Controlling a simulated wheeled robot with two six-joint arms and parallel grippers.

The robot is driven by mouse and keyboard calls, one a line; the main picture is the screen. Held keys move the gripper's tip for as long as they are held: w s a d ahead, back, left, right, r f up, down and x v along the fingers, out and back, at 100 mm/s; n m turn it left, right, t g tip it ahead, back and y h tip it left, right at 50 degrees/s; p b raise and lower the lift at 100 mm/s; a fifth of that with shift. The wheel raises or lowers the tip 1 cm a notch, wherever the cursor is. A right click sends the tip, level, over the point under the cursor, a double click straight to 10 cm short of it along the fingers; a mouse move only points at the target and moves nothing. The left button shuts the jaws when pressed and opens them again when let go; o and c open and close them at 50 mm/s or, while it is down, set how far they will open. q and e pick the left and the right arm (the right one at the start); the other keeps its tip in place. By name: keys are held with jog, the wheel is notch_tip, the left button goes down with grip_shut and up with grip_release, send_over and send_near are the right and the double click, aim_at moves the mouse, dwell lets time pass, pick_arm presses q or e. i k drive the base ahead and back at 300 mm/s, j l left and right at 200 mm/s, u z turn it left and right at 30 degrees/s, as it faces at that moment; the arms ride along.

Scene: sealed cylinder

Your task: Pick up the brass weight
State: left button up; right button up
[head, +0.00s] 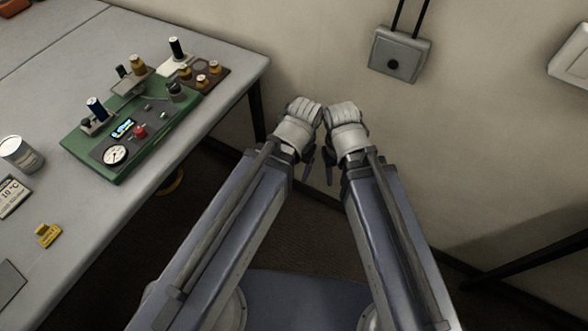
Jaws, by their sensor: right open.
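Several small brass weights (201,80) stand on a dark brown block at the back right of the grey table. A larger brass-coloured cylinder (138,66) stands on the plate of the green device (128,126). I cannot tell which of these is the brass weight meant. My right gripper (329,172) is open and empty, beyond the table's right edge and apart from the weights. My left gripper (308,163) is beside it, pointing down; its jaw opening is not clear. Both hang over the floor, and my wrists partly hide them.
The table (225,58) fills the left side; its right edge lies between the weights and my arms. A grey wall box (399,53) is on the wall behind.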

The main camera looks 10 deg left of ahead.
aim_at(138, 66)
jog(key=u, duration=1.35)
jog(key=j+z, duration=0.3)
jog(key=k+j+z, duration=0.15)
jog(key=z, duration=0.2)
